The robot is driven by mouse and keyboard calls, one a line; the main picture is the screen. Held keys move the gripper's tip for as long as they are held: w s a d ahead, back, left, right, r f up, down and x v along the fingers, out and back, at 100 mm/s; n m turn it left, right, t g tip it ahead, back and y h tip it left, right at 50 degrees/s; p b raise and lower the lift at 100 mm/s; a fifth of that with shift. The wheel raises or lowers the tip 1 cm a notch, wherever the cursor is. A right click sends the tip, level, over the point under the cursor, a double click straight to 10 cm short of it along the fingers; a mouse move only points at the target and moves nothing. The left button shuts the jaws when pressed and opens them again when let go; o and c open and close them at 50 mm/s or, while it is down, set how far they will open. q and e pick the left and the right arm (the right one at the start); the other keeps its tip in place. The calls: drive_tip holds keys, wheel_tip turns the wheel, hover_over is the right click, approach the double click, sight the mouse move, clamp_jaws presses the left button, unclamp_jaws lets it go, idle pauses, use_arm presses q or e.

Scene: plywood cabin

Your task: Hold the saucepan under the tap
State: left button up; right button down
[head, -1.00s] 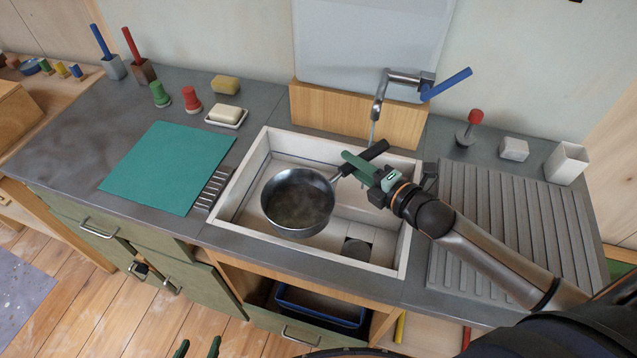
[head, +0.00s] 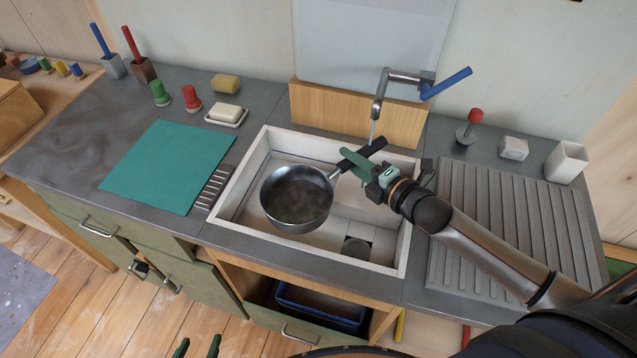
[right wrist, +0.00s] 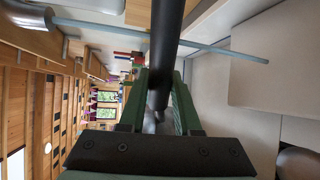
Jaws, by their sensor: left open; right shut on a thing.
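The metal saucepan (head: 297,198) is held roughly level over the white sink (head: 225,205), with murky contents inside. My right gripper (head: 360,165) is shut on its dark handle (head: 362,153), which also fills the top middle of the right wrist view (right wrist: 167,45). The tap (head: 380,95) has a blue lever (head: 447,83). A thin bluish stream (head: 372,130) hangs from its spout and meets the handle's outline; the pan's bowl is to the left and nearer. The stream (right wrist: 215,48) crosses the handle in the right wrist view. My left gripper (head: 197,347) is open and empty at the bottom edge.
A wooden block (head: 340,112) stands behind the sink. A ribbed drainer (head: 510,225) lies to the right, under my right arm. A teal mat (head: 165,165) and a soap dish (head: 226,116) are on the left. An open drawer (head: 290,325) juts out below the sink.

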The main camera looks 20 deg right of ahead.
drive_tip(key=shift+s+r, duration=0.1)
drive_tip(key=shift+s, duration=0.35)
drive_tip(key=shift+w, duration=0.1)
drive_tip(key=shift+w, duration=0.5)
drive_tip(key=shift+s+p, duration=0.2)
drive_tip(key=shift+p, duration=0.15)
drive_tip(key=shift+s, duration=0.4)
drive_tip(key=shift+w, duration=0.1)
drive_tip(key=shift+w, duration=0.5)
drive_tip(key=shift+s+p, duration=0.2)
drive_tip(key=shift+p, duration=0.1)
